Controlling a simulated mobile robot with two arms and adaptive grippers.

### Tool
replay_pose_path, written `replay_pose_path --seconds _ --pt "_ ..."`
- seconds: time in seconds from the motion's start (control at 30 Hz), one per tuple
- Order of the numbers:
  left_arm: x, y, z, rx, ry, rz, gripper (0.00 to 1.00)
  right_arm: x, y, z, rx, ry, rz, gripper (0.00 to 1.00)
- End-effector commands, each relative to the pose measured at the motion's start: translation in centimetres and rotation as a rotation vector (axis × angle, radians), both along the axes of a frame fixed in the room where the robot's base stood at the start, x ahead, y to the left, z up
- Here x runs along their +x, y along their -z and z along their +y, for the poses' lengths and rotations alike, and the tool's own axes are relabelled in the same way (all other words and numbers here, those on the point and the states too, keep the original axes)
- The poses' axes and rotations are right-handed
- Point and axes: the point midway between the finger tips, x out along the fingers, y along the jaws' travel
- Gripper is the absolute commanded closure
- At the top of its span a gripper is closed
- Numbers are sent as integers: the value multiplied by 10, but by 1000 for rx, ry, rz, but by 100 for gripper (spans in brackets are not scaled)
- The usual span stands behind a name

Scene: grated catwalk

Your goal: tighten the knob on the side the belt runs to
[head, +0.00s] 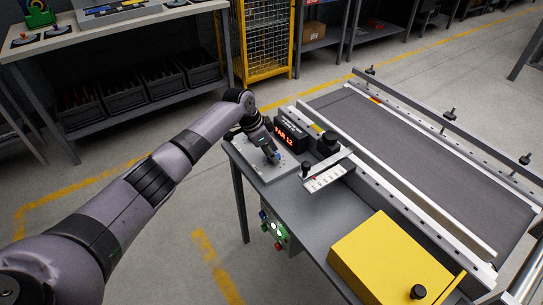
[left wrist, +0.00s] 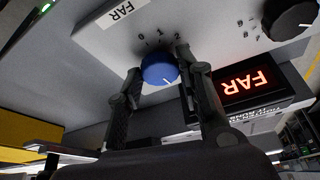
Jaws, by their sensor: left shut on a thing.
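In the left wrist view a round blue knob (left wrist: 160,69) with a white pointer line sits on a pale panel with a dial marked 0, 1, 2. A plate reading FAR (left wrist: 120,13) is beside it. My left gripper (left wrist: 159,80) has a finger on each side of the blue knob and is shut on it. A black display (left wrist: 252,85) shows FAR in red; it also stands beside the gripper in the head view (head: 291,134). The grey conveyor belt (head: 400,150) runs between rails on the right. My right gripper is not in view.
A black knob (left wrist: 290,16) with its own numbers is on the panel near the display. A small black lever (head: 305,169) and a white scale plate (head: 328,178) are right of my gripper. A yellow box (head: 385,258) takes up the bench's near end.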

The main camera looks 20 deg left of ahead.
Motion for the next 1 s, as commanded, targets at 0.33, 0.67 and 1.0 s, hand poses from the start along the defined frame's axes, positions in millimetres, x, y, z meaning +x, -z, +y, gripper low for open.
replay_pose_path --seconds 0.33,0.67,1.0 --pt "1 1 0 2 111 1 94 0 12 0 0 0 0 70" --pt "0 1 1 2 123 1 94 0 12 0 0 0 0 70" --pt "1 1 1 2 121 2 54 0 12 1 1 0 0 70"
